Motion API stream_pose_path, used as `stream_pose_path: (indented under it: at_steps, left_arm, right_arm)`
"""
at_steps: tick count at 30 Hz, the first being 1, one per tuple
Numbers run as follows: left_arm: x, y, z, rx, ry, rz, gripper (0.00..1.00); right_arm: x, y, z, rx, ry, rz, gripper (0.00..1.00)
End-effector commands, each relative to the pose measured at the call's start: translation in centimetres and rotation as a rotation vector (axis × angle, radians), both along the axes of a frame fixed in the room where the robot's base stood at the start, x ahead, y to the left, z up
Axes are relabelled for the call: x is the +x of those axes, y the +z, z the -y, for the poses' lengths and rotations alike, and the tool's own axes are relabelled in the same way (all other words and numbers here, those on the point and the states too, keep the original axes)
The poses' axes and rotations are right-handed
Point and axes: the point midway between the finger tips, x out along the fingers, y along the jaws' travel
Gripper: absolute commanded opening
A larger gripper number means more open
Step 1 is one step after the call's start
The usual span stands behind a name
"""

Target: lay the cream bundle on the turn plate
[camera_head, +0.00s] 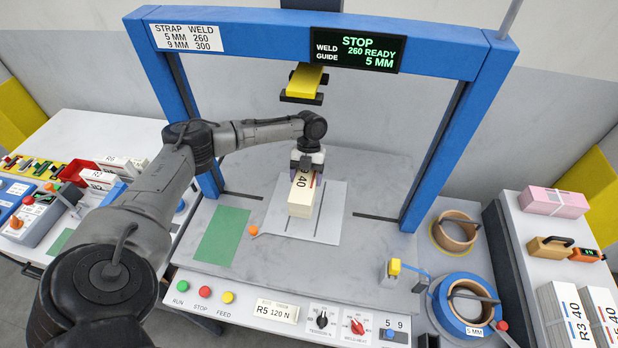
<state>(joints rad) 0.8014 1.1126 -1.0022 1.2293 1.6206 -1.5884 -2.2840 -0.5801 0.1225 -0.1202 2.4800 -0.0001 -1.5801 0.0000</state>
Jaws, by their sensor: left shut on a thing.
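The cream bundle (300,207), with a dark "40" and a coloured stripe on its top, is over the middle of the light grey turn plate (330,218). My left gripper (306,172) is shut on the far end of the bundle, its fingers pointing down. The bundle hides part of the plate. I cannot tell whether its underside touches the plate or hangs just above it. My right gripper is not in view.
A blue arch (452,150) frames the worktable, with a yellow-topped head (306,80) hanging behind my gripper. A green mat (222,234) and orange knob (253,230) lie left of the plate. Strap reels (455,232) and more bundles (565,310) stand at right.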

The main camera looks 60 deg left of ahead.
Motion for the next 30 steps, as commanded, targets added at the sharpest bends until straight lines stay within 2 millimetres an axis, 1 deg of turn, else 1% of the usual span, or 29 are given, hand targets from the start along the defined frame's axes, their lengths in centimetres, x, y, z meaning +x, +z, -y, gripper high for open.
stream_pose_path:
  at_steps: [14,23,30]
  left_arm:
    - [0.1,0.4,0.0,-0.008,0.002,-0.001,0.12]
    - [0.1,-1.5,0.0,-0.008,0.002,-0.002,0.12]
    - [0.1,-3.6,0.0,-0.009,0.002,-0.001,0.12]
  right_arm:
    - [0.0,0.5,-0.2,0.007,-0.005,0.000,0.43]
    - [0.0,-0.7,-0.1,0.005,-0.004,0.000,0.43]
    - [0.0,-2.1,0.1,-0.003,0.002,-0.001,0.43]
